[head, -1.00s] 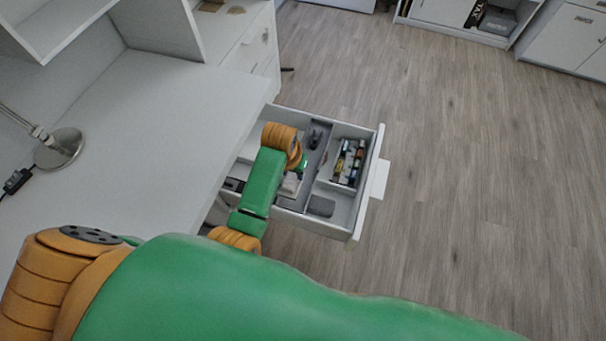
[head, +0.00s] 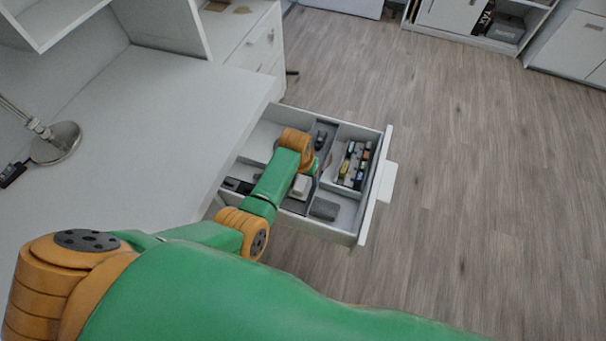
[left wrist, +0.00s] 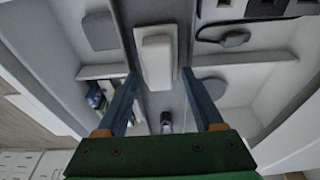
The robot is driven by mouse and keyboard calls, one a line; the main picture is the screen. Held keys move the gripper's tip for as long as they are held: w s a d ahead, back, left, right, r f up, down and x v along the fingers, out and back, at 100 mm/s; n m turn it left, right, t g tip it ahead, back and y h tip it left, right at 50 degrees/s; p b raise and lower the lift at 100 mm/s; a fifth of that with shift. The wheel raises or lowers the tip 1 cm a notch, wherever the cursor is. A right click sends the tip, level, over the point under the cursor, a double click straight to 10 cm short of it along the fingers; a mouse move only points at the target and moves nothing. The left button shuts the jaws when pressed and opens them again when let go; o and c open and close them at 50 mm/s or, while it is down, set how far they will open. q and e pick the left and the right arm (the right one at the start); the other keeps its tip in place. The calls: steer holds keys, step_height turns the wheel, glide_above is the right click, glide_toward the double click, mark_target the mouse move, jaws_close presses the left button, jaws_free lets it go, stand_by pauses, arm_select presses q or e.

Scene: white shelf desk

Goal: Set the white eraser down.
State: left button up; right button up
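The white eraser (head: 301,186) lies in the long grey middle compartment of the open drawer (head: 361,215). It also shows in the left wrist view (left wrist: 156,60) as a pale block between the compartment's side walls. My left gripper (left wrist: 159,72) is over the drawer with its two blue fingers apart, one on each side of the eraser. A small gap shows between the eraser and the fingers, most clearly on the right. In the head view my left wrist hides much of the gripper. My right gripper is not in view.
Small coloured items (head: 353,163) fill the compartment nearer the drawer front. A dark grey block (head: 325,208) lies in the corner compartment. A dark object (head: 321,138) is farther along the middle compartment. The desk top (head: 150,120) has a lamp (head: 58,142) at left.

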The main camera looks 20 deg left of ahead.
mark_target(300, 186)
arm_select(q)
steer(key=p+v, duration=0.4)
steer(key=v, duration=0.8)
steer(key=shift+p, duration=0.35)
steer(key=shift+r, duration=0.1)
